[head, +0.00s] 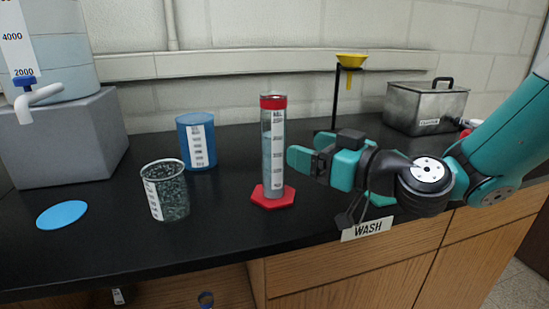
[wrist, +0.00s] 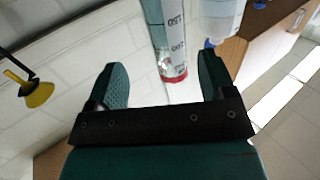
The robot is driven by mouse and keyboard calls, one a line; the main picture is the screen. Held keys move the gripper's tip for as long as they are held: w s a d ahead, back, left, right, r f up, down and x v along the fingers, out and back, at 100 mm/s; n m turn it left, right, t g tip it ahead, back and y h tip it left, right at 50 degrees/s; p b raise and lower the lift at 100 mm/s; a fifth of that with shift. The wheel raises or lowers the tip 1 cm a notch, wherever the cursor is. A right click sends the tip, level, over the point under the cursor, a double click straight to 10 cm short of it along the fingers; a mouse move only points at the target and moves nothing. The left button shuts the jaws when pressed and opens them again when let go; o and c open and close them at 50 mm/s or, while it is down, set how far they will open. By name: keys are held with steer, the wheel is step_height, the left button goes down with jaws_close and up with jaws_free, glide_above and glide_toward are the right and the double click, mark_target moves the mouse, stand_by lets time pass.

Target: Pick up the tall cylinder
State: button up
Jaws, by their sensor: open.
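The tall cylinder (head: 273,150) is a clear graduated cylinder with a red top rim and a red hexagonal base (head: 272,197). It stands upright on the black bench. My gripper (head: 298,160) is beside it on its right in the head view, with its fingers toward it. In the wrist view the cylinder (wrist: 163,35) shows between and beyond the two open fingers of my gripper (wrist: 163,85), its red-rimmed end nearest them. Nothing is held. The cylinder's base is out of the wrist view.
A beaker of dark granules (head: 166,192) and a blue beaker (head: 197,142) stand left of the cylinder. A blue disc (head: 62,214) lies farther left. A yellow funnel on a stand (head: 350,62) and a metal box (head: 425,107) are behind my arm. A WASH label (head: 367,229) marks the front edge.

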mark_target(284, 146)
steer(key=p+x, duration=0.1)
steer(key=x, duration=0.1)
steer(key=p+x, duration=0.2)
steer(key=x, duration=0.1)
steer(key=p+x, duration=0.1)
steer(key=x, duration=0.2)
steer(key=shift+s+a+f+p, duration=0.2)
steer(key=shift+a+f+p, duration=0.15)
steer(key=shift+a, duration=0.05)
steer(key=shift+w+a+f, duration=0.15)
steer(key=shift+w, duration=0.05)
steer(key=c, duration=1.2)
steer(key=shift+c, duration=0.5)
